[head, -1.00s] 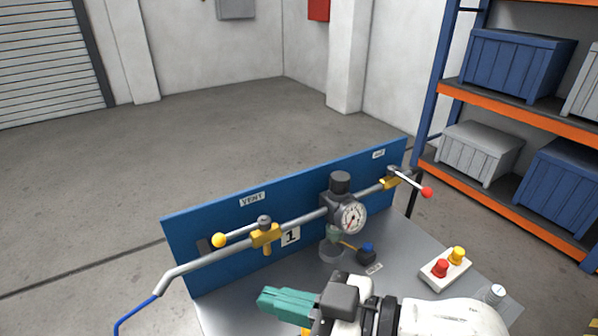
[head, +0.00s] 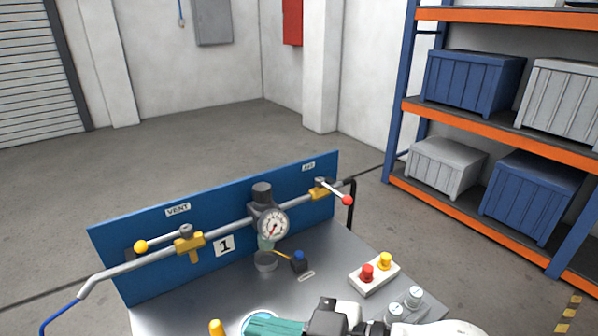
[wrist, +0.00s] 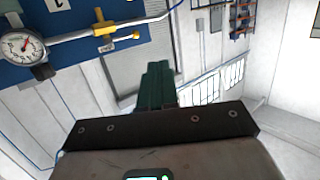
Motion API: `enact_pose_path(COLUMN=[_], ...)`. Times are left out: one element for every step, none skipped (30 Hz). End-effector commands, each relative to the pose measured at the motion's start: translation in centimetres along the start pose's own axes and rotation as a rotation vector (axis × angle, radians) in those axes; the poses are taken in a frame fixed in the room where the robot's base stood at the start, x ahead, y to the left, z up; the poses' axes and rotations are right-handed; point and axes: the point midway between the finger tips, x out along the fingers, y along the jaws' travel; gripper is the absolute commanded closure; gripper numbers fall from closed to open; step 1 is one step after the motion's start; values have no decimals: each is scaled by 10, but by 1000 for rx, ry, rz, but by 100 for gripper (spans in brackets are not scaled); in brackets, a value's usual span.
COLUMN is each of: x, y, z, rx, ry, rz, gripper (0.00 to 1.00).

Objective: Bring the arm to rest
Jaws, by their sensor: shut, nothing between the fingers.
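My gripper (head: 250,325) has green fingers and sits low over the front of the metal bench top (head: 215,290). In the wrist view its green fingers (wrist: 157,75) are together and hold nothing. My gripper is apart from the pipe and valves. The blue panel (head: 110,240) carries a grey pipe with a round gauge (head: 272,225). A yellow-knobbed lever (head: 141,246) is on the left, under the VENT label, and a red-knobbed lever (head: 348,200) is on the right. The gauge also shows in the wrist view (wrist: 22,44).
A white box with red and yellow buttons (head: 374,274) stands on the bench's right side. A yellow peg (head: 217,328) is beside my fingers. A rack with crates (head: 470,80) stands at the right. Open floor lies behind.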

Motion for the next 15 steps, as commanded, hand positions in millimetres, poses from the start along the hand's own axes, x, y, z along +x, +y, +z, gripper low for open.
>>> enact_pose_path(x=[0,0,-2,-3,-5,-6,-8,-9,-12,-14,-15,-18,-21,-24,-28], y=[0,0,3,4,6,8,10,11,14,15,17,19,20,23,25], z=[0,1,8,12,16,21,25,30,37,42,47,54,60,68,77], rx=[0,2,16,25,32,43,52,61,76,87,97,111,125,141,161], ry=[0,-2,-19,-28,-38,-52,-62,-72,-90,-102,-114,-130,-146,-164,-187], rz=[0,1,14,21,29,39,46,54,69,78,88,101,113,127,144], gripper=[100,100,100,100,100,100,100,100,100,100,100,100,100,100,100])
